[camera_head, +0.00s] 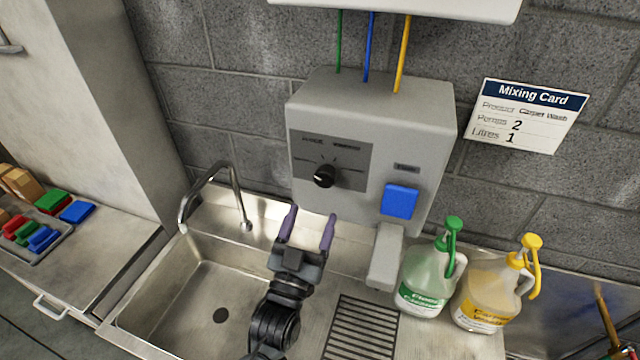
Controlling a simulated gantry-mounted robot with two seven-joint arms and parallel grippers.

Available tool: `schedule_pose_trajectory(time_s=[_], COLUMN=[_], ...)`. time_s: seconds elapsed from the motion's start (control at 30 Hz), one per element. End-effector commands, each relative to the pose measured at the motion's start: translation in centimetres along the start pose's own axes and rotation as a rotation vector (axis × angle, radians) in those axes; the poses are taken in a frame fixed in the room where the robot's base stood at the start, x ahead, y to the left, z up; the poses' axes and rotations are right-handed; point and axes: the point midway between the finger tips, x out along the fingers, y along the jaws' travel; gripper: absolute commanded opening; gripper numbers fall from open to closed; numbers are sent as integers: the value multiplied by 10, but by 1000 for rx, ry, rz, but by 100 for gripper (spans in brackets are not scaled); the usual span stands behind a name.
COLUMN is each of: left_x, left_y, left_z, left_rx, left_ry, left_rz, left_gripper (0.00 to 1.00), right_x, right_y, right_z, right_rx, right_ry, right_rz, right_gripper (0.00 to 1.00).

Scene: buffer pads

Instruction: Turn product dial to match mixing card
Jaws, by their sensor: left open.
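The product dial (324,176) is a round black knob on a dark panel on the front of the grey dispenser (384,105). The small labels around it are too blurred to read fully. The mixing card (525,115) is on the block wall at the right; it reads product Carpet Wash, pumps 2, litres 1. My left gripper (308,222) is open and empty, with purple fingertips pointing up, below the dial and apart from it. My right gripper is not in view.
A blue button (400,201) is right of the dial. A steel sink (200,300) with a curved tap (216,190) lies below left. A green-capped bottle (428,280) and a yellow-capped bottle (490,295) stand at the right. Coloured pads (76,212) lie on the left counter.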

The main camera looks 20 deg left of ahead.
Motion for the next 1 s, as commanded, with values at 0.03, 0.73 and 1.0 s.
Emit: schedule_pose_trajectory(time_s=[0.03,0.73,1.0], left_x=[10,84,84], left_y=[0,0,0], left_z=[-3,0,0], left_rx=[0,-1,-1], left_ry=[2,-2,-2], left_rz=[0,1,1], left_gripper=[73,73,70], right_x=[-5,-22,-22], right_y=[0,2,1], right_z=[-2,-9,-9], right_rx=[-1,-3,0], right_ry=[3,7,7], right_rz=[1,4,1], right_gripper=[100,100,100])
